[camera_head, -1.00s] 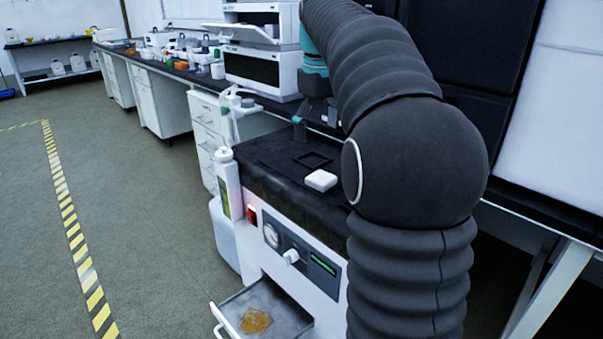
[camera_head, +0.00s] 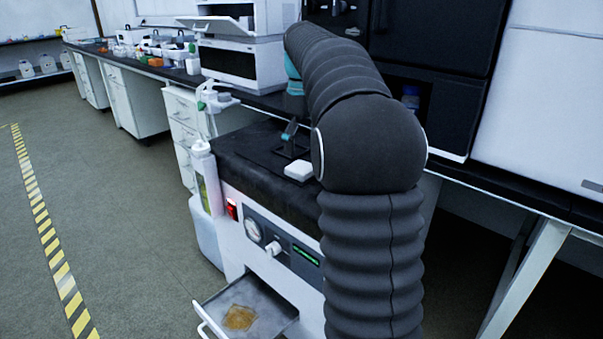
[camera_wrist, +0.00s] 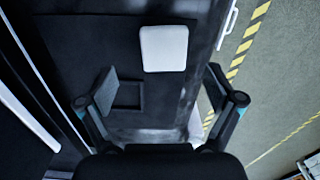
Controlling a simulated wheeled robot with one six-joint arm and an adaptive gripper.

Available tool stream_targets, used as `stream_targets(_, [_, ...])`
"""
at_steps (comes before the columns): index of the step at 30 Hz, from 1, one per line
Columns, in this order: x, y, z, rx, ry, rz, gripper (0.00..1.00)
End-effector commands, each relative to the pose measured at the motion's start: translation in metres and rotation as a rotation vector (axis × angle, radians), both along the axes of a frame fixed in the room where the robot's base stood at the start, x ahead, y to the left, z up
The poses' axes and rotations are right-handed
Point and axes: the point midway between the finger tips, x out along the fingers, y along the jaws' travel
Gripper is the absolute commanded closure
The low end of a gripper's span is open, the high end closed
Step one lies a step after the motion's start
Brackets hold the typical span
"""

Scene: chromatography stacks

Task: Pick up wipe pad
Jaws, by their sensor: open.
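The wipe pad, a white square pad with rounded corners (camera_head: 299,170), lies flat on the black top of a white cabinet unit. In the wrist view the pad (camera_wrist: 164,48) lies ahead of the fingertips, near the middle. My gripper (camera_wrist: 160,85) is open and empty, its two fingers wide apart, with the pad beyond their tips. In the head view my gripper (camera_head: 290,142) shows just behind and left of the pad, partly hidden by my arm.
A thin dark square frame (camera_wrist: 129,95) lies on the black top near the pad. An open drawer (camera_head: 283,311) below holds an amber patch (camera_head: 239,317). A white bottle (camera_head: 204,178) stands at the unit's left side. A long bench with instruments runs behind.

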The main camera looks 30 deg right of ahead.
Motion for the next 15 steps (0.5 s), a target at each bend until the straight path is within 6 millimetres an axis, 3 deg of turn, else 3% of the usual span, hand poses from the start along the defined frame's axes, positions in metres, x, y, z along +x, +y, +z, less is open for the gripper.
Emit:
stream_targets(9, [0.001,0.007,-0.038,0.0,0.002,0.0,0.08])
stream_targets(15, [0.001,0.006,-0.052,0.0,0.0,0.0,0.08])
